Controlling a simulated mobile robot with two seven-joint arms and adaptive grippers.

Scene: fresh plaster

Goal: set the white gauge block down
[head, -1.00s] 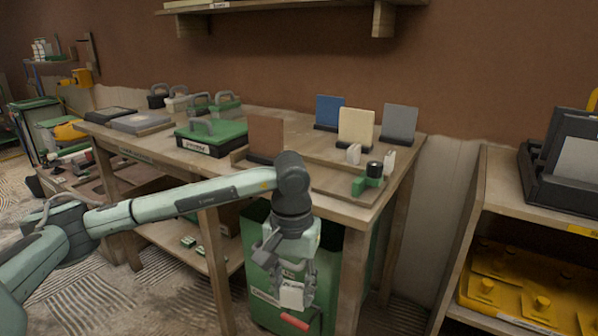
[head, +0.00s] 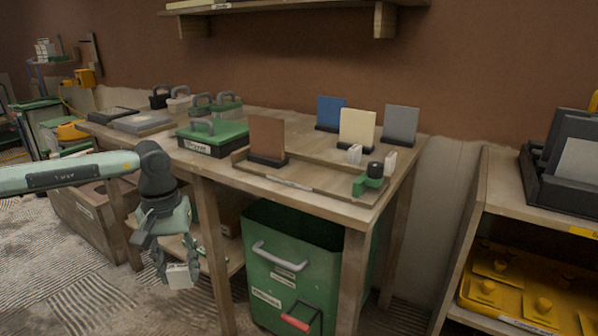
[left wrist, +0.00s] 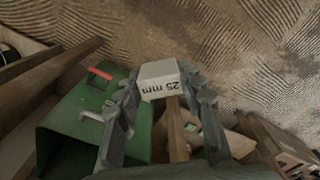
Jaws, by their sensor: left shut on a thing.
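The white gauge block (head: 181,276) hangs low in front of the workbench, between the fingers of my left gripper (head: 177,265). In the left wrist view the block (left wrist: 160,72) reads "25 mm" and sits between the two fingertips, which are shut on it. Nothing visible touches it from below. Two other small white blocks stand on the bench's right part, one left (head: 354,154) and one right (head: 390,162) of a green holder with a black knob (head: 370,177). My right gripper is not in view.
The wooden workbench (head: 320,210) carries upright coloured boards and a green-lidded case (head: 212,138). A green bin (head: 270,285) with a red handle stands under it, right of my gripper. A wooden box (head: 90,220) is at the left. Yellow trays (head: 515,285) sit in the right shelf.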

